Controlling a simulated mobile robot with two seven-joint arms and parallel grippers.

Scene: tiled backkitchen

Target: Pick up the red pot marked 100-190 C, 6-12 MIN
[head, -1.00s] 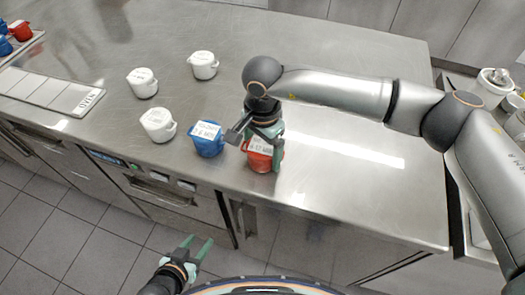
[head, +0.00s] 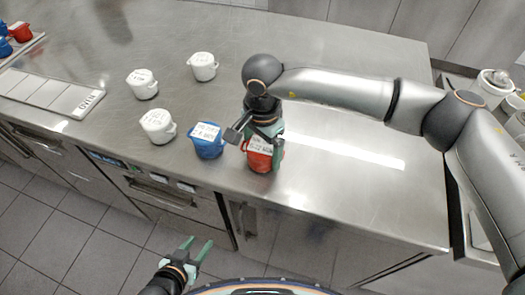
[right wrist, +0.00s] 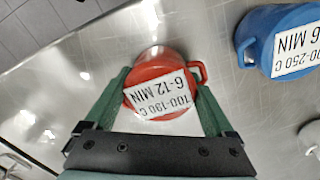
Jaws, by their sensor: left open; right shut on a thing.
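The red pot (head: 262,158) is near the front edge of the steel counter. In the right wrist view the red pot (right wrist: 158,68) carries a white label reading 100-190 C, 6-12 MIN. My right gripper (head: 263,139) comes down on it from above. In the right wrist view its green fingers (right wrist: 160,92) lie on either side of the pot and are shut on it. I cannot tell whether the pot's base touches the counter. My left gripper (head: 198,248) is open and empty, low in front of the counter.
A blue pot (head: 207,143) with a label stands close left of the red pot; it also shows in the right wrist view (right wrist: 264,40). Three white pots (head: 158,126) stand further left and back. A tray (head: 50,92) lies at far left. The counter's right part is clear.

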